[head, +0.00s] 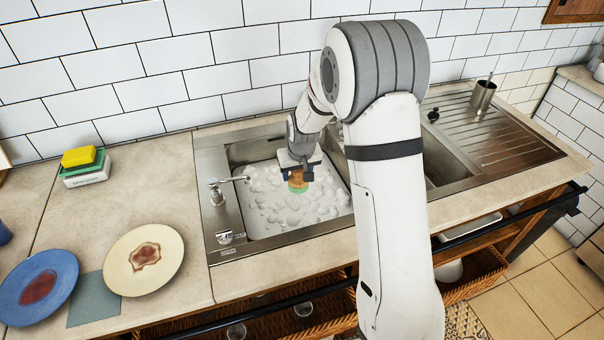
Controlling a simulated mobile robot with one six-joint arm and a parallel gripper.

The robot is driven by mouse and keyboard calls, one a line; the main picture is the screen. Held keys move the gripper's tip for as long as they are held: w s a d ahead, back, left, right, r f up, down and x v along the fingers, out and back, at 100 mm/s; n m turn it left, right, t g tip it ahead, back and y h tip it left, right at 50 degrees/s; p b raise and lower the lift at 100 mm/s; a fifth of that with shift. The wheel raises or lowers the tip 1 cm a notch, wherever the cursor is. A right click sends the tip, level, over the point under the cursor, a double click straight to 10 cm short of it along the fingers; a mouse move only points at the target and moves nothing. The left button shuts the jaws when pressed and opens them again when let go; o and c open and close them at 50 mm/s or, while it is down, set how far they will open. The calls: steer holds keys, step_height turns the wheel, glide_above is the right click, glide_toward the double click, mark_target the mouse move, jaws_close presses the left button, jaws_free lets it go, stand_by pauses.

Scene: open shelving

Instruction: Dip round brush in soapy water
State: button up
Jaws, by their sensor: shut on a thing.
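My gripper (297,168) is over the left sink basin, pointing down, and shut on the round brush (297,178). The brush has an orange-brown upper part and a green lower edge. It is at the soapy water (270,208), which fills the left basin with white foam and bubbles. The brush's underside is hidden, so I cannot tell how deep it sits. My arm hides part of the right basin and the sink's middle.
A tap (222,184) stands at the basin's left rim. A cream plate (125,272) and a blue plate (40,262), both stained, lie on the counter at left. Sponges (82,160) sit near the wall. A metal cup (482,95) stands on the drainboard (500,140) at right.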

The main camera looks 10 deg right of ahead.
steer(key=shift+r+p, duration=1.8)
steer(key=shift+r, duration=1.9)
